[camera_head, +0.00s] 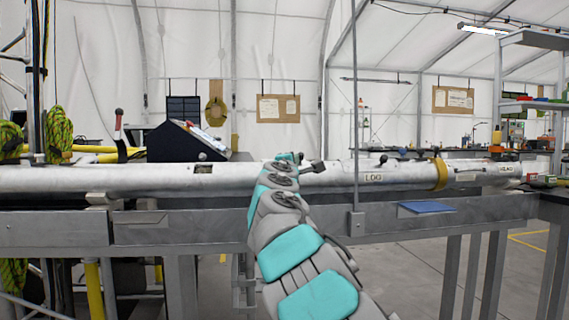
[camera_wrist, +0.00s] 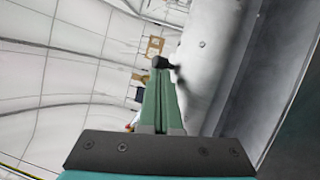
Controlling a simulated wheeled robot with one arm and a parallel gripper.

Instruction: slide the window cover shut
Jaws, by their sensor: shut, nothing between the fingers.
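A long pale metal tube (camera_head: 110,178) lies across the bench in the head view. A small dark rectangular window (camera_head: 203,169) shows in its side, left of my arm. It appears at least partly uncovered; I cannot make out the cover's edges. My gripper (camera_head: 290,157) is at the tube, right of the window, and my arm hides part of the tube there. In the wrist view, my gripper's teal fingers (camera_wrist: 160,85) are shut with nothing between them. A black knob (camera_wrist: 162,63) on the tube is just at their tips; I cannot tell whether they touch.
Another dark knob (camera_head: 383,158) stands on the tube farther right, near a yellow band (camera_head: 440,174). A thin upright rod (camera_head: 356,130) stands in front of the tube. A blue plate (camera_head: 427,207) lies on the bench. A black console (camera_head: 188,142) stands behind the tube.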

